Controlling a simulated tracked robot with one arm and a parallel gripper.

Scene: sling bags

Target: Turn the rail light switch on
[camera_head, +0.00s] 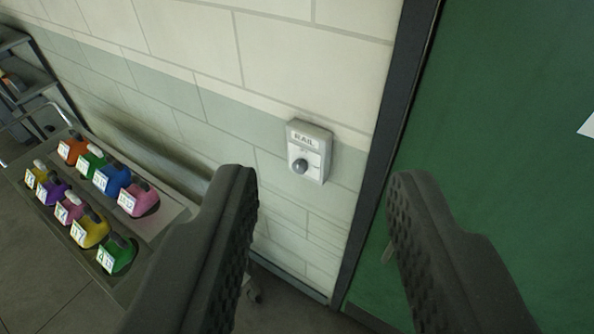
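The rail light switch (309,151) is a small pale box on the wall with the label "RAIL" at its top. A round grey knob (300,166) sits on its lower left part. Whether the switch is on or off I cannot tell. My gripper (322,195) is open and empty, with its two dark ridged fingers wide apart. The switch shows between the fingers, further off on the wall, and neither finger covers it.
A cart (165,212) with several coloured, numbered sling bags stands at the left by the wall. A dark shelf (30,75) is at the upper left. A green door (500,110) with a dark frame (385,130) is right of the switch.

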